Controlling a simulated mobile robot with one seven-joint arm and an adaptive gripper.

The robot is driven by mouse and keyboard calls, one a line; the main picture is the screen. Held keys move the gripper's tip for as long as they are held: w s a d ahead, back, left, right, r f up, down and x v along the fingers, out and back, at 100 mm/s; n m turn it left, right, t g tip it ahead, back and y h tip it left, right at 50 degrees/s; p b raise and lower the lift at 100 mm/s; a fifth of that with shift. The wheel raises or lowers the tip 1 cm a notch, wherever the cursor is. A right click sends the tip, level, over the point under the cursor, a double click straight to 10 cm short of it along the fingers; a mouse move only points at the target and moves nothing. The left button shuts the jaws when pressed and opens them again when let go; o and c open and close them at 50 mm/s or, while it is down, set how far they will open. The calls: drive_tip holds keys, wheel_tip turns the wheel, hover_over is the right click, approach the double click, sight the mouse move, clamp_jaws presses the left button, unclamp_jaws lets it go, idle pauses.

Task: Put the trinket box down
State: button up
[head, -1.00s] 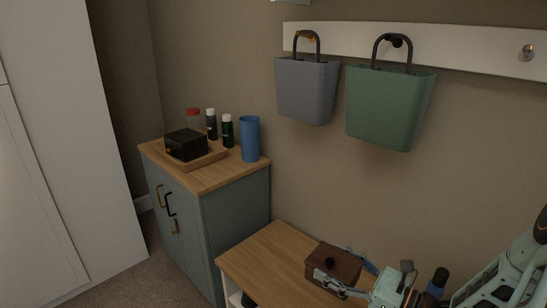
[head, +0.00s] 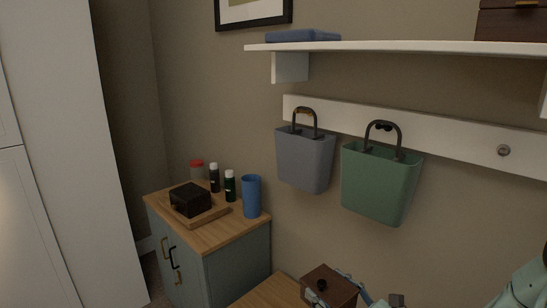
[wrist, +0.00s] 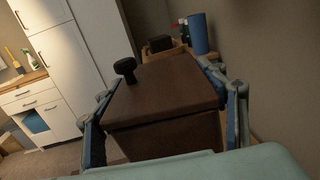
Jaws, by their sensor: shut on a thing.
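The trinket box (wrist: 165,90) is a dark brown box with a black knob on its lid. It fills the middle of the wrist view, and it also shows at the bottom edge of the head view (head: 331,284). My gripper (wrist: 157,82) is shut on it, with one finger along each side. The box looks roughly level. Its underside is hidden, so I cannot tell whether it touches the wooden top (head: 268,294) near it.
Left of it, a grey-blue cabinet (head: 237,268) bears a black box (head: 190,200) on a wooden tray (head: 208,217), a blue cylinder (head: 251,197) and several bottles. Grey (head: 304,160) and green (head: 380,185) bins hang on the wall under a white shelf (head: 400,47).

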drive_tip(key=shift+s+r+m+t+h+p, duration=0.1)
drive_tip(key=shift+r+m+t+h+p, duration=0.2)
drive_tip(key=shift+r+p, duration=0.8)
drive_tip(key=shift+s+r+m+t+h+p, duration=0.15)
drive_tip(key=shift+r+m+h+p, duration=0.15)
drive_tip(key=shift+r+p, duration=0.75)
drive_tip(key=shift+s+r+m+t+h+p, duration=0.1)
drive_tip(key=shift+r+m+t+h+p, duration=0.45)
drive_tip(key=shift+p, duration=0.9)
drive_tip(key=shift+r+n+g, duration=0.1)
drive_tip(key=shift+n+g, duration=0.2)
drive_tip(key=shift+n, duration=0.05)
